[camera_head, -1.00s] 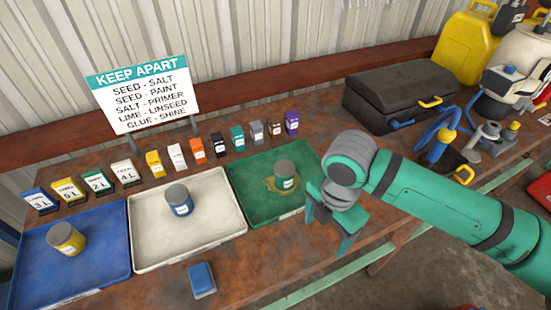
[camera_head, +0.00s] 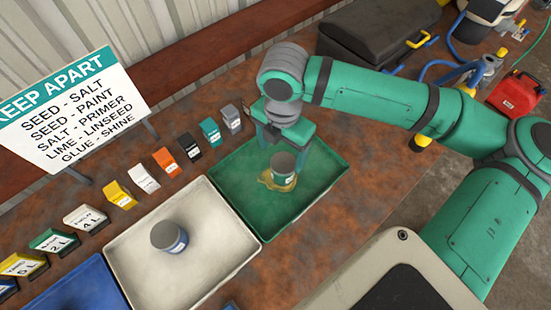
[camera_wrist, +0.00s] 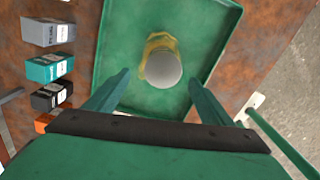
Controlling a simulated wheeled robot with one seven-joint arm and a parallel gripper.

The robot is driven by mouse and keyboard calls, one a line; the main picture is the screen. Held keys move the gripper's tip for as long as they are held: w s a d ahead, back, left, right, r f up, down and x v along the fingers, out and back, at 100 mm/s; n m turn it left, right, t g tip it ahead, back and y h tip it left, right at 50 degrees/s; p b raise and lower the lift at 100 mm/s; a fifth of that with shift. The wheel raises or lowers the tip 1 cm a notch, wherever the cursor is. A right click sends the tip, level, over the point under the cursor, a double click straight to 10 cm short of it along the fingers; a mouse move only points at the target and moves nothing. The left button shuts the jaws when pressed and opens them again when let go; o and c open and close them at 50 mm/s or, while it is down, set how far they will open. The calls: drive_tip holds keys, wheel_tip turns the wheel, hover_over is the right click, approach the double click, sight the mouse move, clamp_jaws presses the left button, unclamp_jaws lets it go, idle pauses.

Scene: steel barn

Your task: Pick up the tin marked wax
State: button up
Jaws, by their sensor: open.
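A tin with a grey lid (camera_head: 284,162) stands upright in the green tray (camera_head: 325,170). Its label is too small to read, so I cannot confirm that it says wax. A yellowish spill (camera_head: 266,181) lies around its base; it also shows in the wrist view (camera_wrist: 160,40). My gripper (camera_head: 284,144) is open and empty, pointing down just above and behind this tin. In the wrist view the tin's lid (camera_wrist: 163,69) lies between the two fingers. Another grey-lidded tin with a blue side (camera_head: 169,238) stands in the white tray (camera_head: 205,275); its label is unreadable.
A blue tray (camera_head: 85,285) is at the lower left. Several small coloured boxes, including an orange one (camera_head: 165,160) and a grey one (camera_head: 232,117), line the back of the trays. A "KEEP APART" sign (camera_head: 75,110) stands behind. A black case (camera_head: 385,40) lies at the back right.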

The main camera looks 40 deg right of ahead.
sight(283, 169)
drive_tip(key=f, duration=1)
drive_tip(key=shift+s+d, duration=0.2)
drive_tip(key=shift+d, duration=0.05)
drive_tip(key=c, duration=1.3)
drive_tip(key=shift+r, duration=0.1)
